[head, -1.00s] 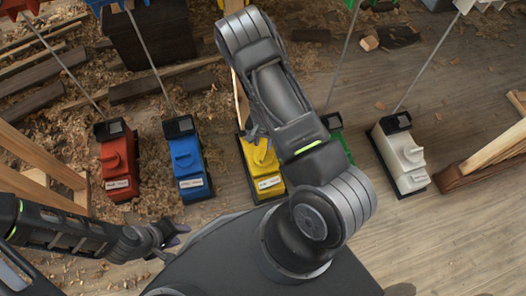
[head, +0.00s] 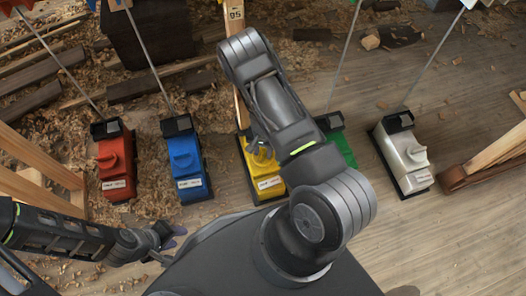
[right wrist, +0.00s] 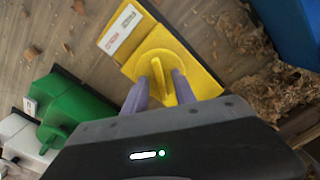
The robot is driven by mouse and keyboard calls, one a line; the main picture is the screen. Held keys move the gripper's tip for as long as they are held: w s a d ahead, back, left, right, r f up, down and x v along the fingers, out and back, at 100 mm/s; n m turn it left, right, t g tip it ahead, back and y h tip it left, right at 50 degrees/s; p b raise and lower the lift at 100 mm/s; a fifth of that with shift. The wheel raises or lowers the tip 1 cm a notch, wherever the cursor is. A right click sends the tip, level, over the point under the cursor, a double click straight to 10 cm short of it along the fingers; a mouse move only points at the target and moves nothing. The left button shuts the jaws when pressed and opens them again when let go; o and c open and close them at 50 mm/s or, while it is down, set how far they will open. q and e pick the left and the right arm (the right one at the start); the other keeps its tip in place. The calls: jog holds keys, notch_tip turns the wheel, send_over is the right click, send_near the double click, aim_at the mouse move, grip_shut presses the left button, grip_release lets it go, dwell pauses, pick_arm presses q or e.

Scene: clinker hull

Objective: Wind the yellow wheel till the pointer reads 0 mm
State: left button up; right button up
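The yellow block (head: 268,182) with its round yellow wheel (head: 259,155) stands on the floor in the middle of the head view, partly behind my right arm. In the right wrist view the wheel (right wrist: 160,62) shows as a disc with a raised bar across it. My right gripper (right wrist: 165,75) has its purple fingers at the wheel, one on either side of the bar. Whether they press on it is unclear. My left gripper (head: 175,236) is at lower left, away from the yellow block, its fingers small and partly hidden. I see no pointer or readable mm scale.
Red (head: 115,165), blue (head: 186,168), green (head: 342,146) and white (head: 405,158) blocks stand in the same row, with rods rising from them. A wooden post with a numbered tag (head: 235,14) rises behind my right arm. Wood shavings and planks litter the left floor.

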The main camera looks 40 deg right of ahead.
jog(key=shift+c, duration=0.4)
grip_shut()
jog(key=shift+m, duration=0.5)
jog(key=m, duration=1.1)
jog(key=shift+m, duration=0.3)
dwell(0.5)
jog(key=shift+o, duration=0.4)
grip_release()
